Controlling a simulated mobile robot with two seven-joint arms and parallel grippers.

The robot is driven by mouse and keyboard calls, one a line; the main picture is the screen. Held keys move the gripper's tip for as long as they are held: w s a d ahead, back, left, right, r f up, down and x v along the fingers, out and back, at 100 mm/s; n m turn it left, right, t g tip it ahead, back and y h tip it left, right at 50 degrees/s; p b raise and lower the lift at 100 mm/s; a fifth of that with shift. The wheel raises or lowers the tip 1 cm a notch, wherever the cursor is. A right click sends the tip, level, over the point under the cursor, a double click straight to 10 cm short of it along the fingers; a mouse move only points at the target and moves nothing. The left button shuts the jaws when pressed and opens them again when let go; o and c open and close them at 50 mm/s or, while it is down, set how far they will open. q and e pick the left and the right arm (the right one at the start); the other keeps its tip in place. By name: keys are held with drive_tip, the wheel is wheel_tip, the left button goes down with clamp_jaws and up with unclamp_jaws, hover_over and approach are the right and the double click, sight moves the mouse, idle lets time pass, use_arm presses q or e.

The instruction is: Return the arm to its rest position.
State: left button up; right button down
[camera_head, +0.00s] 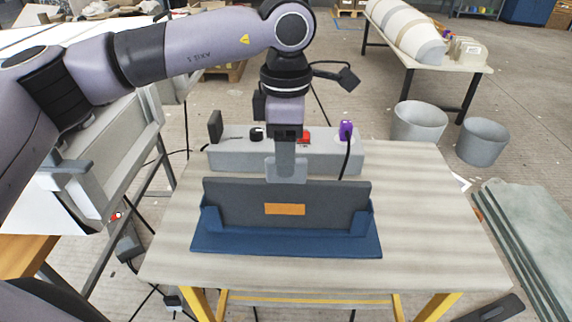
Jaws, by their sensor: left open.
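My left arm comes in from the left and bends down at the elbow over the table. My left gripper (286,172) points down just behind the dark grey panel (240,203), close to its top edge. The gripper's fingertips are partly hidden, and I cannot tell whether it touches the panel. The dark panel stands upright in a blue holder (290,245) and bears an orange label (285,209). My right gripper is not in view.
The holder stands on a pale striped table (430,215). Behind it, a grey block (235,160) carries small items, including a purple one (346,130). Two grey buckets (420,122) stand at the right. The table's right side is clear.

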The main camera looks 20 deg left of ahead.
use_arm(q)
drive_tip(key=shift+r, duration=0.75)
